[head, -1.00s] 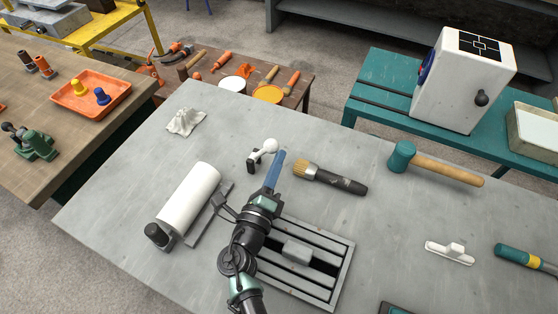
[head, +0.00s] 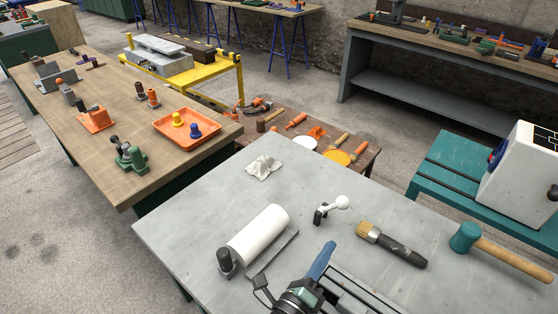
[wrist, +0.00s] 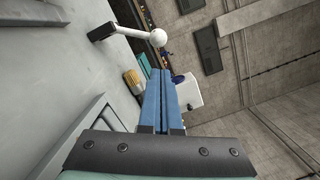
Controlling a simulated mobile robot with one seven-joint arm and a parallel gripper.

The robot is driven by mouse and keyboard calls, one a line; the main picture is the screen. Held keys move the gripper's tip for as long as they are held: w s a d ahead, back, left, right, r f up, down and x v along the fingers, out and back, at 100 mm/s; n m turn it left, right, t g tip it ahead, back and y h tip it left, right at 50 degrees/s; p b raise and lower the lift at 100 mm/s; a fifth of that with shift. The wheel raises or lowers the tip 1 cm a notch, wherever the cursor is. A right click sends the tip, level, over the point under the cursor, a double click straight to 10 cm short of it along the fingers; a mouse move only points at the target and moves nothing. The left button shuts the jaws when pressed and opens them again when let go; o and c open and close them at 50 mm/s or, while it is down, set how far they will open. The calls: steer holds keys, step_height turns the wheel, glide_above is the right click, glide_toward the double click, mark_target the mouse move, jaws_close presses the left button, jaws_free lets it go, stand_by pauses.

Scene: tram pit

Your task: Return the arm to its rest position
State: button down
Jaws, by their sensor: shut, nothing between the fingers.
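My gripper (head: 321,260) is at the bottom of the head view, above the grey table (head: 200,218). Its blue fingers are shut together with nothing between them, as the wrist view also shows (wrist: 158,85). The fingers point toward the far side of the table. A white ball-ended lever on a black base (head: 333,208) stands just beyond the fingertips, apart from them. The rest of my arm is mostly cut off by the lower edge of the head view.
A white roll (head: 258,235) lies left of my gripper. A brush (head: 391,243) and a teal mallet (head: 500,250) lie to the right. A slatted grey frame (head: 350,296) is partly hidden beside my gripper. A crumpled cloth (head: 264,168) lies at the back.

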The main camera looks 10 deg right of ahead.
steer(key=shift+d, duration=0.1)
steer(key=shift+w+d+r+m, duration=0.15)
steer(key=shift+w+r+m, duration=0.05)
steer(key=shift+w+m, duration=0.1)
steer(key=w+a+r+m+t+y, duration=0.1)
steer(key=w+a+r+m, duration=0.1)
steer(key=r+m, duration=0.8)
steer(key=w+a+r+m+t+y, duration=0.1)
steer(key=w+a+r+m+t, duration=0.15)
steer(key=r+m, duration=0.7)
steer(key=w+a+r+m+t+y, duration=0.1)
steer(key=w+a+r+m, duration=0.15)
steer(key=r+m, duration=0.7)
steer(key=s+a+r+m+t+y, duration=0.3)
steer(key=s+r, duration=0.2)
steer(key=r, duration=0.4)
steer(key=s+a+r+m+t+y, duration=0.3)
steer(key=s+a+r+y, duration=0.1)
steer(key=r, duration=0.6)
steer(key=s+a+r+m+t+y, duration=0.3)
steer(key=s+r, duration=0.3)
steer(key=r, duration=0.4)
steer(key=shift+s+a+r+m+t+y, duration=0.2)
steer(key=shift+s+a+m+t+y, duration=0.2)
steer(key=shift+a, duration=0.25)
